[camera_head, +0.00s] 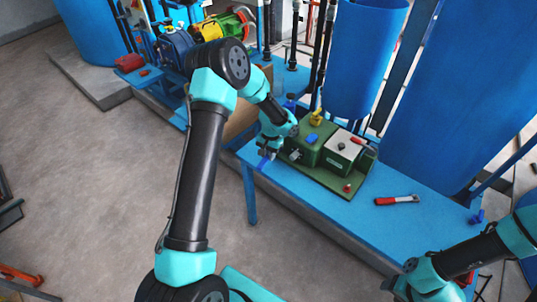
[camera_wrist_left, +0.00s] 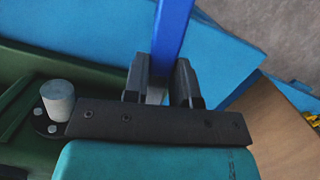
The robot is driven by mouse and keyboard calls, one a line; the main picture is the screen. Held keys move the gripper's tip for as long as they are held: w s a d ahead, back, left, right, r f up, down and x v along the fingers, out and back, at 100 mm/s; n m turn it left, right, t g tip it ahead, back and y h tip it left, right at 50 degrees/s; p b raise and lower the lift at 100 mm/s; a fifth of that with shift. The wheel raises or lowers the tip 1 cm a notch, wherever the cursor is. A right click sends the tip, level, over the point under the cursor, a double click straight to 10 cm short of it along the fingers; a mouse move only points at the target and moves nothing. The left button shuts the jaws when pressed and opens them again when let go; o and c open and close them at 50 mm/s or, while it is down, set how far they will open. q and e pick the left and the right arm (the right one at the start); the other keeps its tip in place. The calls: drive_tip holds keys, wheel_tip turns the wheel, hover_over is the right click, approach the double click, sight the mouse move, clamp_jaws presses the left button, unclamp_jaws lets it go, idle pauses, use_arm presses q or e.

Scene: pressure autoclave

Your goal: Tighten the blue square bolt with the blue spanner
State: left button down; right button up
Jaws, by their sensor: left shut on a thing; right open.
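My left gripper (camera_head: 267,153) is shut on a blue bar, which looks like the blue spanner (camera_head: 263,163), at the left edge of the blue table. In the left wrist view, the blue spanner (camera_wrist_left: 173,35) stands between the two dark fingers (camera_wrist_left: 160,82) and runs out of the top of the picture. A small blue piece (camera_head: 312,137) sits on the green block; I cannot tell whether it is the blue square bolt. No bolt shows clearly in the left wrist view. My right gripper (camera_head: 402,288) is open, low at the bottom right, away from the fixture.
The green fixture (camera_head: 325,185) carries blocks, a yellow part (camera_head: 317,117) and a red knob (camera_head: 348,188). A red-handled tool (camera_head: 397,200) lies on the blue table (camera_head: 420,225). A blue tank (camera_head: 363,60) stands behind. The table's front right is mostly clear.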

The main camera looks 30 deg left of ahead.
use_arm(q)
drive_tip(key=shift+f, duration=1.25)
idle(0.3)
drive_tip(key=c, duration=0.8)
unclamp_jaws()
drive_tip(key=shift+c, duration=0.2)
drive_tip(key=w+r, duration=0.3)
drive_tip(key=r, duration=1.4)
drive_tip(key=shift+r, duration=0.1)
